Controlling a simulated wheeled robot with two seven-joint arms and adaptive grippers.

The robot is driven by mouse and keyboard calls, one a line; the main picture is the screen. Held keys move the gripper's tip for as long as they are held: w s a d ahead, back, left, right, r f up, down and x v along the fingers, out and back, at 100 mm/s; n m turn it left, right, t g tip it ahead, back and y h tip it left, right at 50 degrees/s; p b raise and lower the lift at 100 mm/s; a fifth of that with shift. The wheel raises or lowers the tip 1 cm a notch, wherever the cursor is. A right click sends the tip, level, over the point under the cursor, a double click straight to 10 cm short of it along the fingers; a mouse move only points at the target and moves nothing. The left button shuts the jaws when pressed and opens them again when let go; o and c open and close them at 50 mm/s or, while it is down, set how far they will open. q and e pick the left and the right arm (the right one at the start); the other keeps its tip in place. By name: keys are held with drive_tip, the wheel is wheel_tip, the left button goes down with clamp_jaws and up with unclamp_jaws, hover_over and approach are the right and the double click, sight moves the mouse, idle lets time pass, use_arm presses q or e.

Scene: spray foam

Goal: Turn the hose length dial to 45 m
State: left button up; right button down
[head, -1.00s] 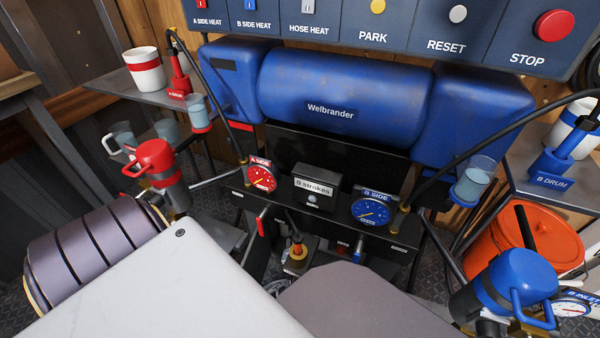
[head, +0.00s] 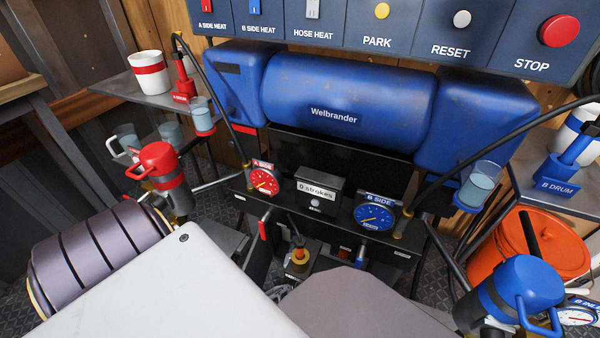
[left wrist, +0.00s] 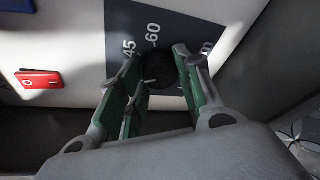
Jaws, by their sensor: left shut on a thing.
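In the left wrist view, the hose length dial (left wrist: 167,74) is a dark round knob on a dark grey label plate on a white panel. The marks 45 and 60 show above and to the left of it, and part of an "m" shows at its right. A short pale line shows at the knob's left side, near the left finger; where it points exactly is hard to tell. My left gripper (left wrist: 158,68) is shut on the dial, its green-padded fingers on both sides, partly hiding knob and scale. Neither gripper shows in the head view.
A red switch (left wrist: 40,80) sits left of the dial in the left wrist view. In the head view, a switch panel (head: 345,42) runs above the blue Welbrander machine (head: 345,95), with gauges below. An orange bucket (head: 490,262) stands at the right.

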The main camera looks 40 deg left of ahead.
use_arm(q)
drive_tip(key=m+b, duration=0.1)
drive_tip(key=m, duration=0.1)
drive_tip(key=m+y+b, duration=0.1)
drive_tip(key=shift+d+f+m+y, duration=0.2)
drive_tip(key=shift+m+y, duration=0.1)
drive_tip(key=shift+m, duration=0.1)
drive_tip(key=shift+m+t, duration=0.5)
drive_tip(key=shift+m, duration=0.7)
drive_tip(key=shift+m+y, duration=0.4)
drive_tip(key=o, duration=1)
drive_tip(key=shift+o, duration=0.2)
